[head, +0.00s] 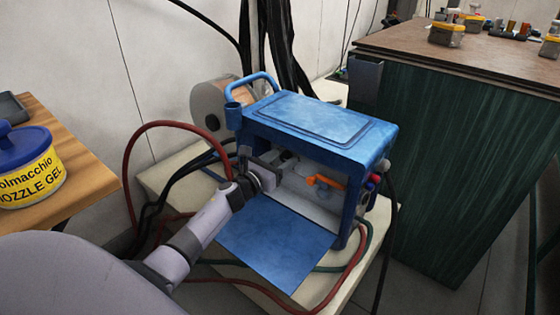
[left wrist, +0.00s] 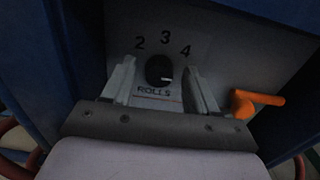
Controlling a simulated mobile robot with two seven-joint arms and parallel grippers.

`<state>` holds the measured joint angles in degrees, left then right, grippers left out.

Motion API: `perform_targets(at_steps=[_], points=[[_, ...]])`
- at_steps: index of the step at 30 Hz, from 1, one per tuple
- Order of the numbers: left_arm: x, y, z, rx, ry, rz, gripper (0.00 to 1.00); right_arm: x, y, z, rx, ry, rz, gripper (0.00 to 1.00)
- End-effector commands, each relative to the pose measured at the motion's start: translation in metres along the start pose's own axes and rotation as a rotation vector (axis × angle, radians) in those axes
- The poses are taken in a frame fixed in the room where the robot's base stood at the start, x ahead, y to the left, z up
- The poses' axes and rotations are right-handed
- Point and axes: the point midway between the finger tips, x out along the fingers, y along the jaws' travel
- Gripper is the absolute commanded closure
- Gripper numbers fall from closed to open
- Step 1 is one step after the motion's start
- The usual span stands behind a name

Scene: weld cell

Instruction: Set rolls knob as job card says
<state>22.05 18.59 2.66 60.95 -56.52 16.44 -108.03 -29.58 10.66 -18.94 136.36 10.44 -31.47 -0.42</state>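The rolls knob (left wrist: 159,70) is black and round, on the grey inner panel (left wrist: 225,50) of the blue wire feeder box (head: 320,120). The numbers 2, 3 and 4 stand in an arc above it, with the label ROLLS below. A small pale mark shows at its lower right; which number the knob is set to is not clear. My left gripper (head: 266,166) reaches into the open side of the box. Its two fingers stand open on either side of the knob, with a gap visible on both sides. My right gripper is not in view. I see no readable job card.
An orange lever (head: 325,182) sits right of the knob, close to the right finger. The blue door (head: 278,248) hangs open below. Red and dark cables loop around the box. A nozzle gel tub (head: 30,170) stands left; a green workbench (head: 465,150) stands right.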

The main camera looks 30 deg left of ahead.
Motion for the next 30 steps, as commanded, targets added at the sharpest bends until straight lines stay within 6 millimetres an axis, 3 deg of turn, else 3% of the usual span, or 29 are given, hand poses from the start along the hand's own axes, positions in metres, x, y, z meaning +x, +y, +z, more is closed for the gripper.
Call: perform_targets(at_steps=[1, 3, 5, 17, 30], points=[[-0.0001, -0.0001, -0.0002, -0.001, 0.0, 0.0, 0.57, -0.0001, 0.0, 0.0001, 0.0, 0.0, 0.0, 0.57], [-0.0002, -0.0001, -0.0003, -0.001, 0.0, 0.0, 0.8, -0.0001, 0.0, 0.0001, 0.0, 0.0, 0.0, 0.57], [-0.0002, -0.0001, -0.0003, -0.001, 0.0, 0.0, 0.96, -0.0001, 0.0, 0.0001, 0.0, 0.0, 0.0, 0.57], [-0.0004, 0.0, -0.0007, -0.059, 0.001, 0.0, 0.96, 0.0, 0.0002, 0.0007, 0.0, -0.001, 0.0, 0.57], [-0.0004, 0.0013, -0.0007, -0.404, 0.002, -0.001, 0.96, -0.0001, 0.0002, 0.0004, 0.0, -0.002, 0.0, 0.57]])
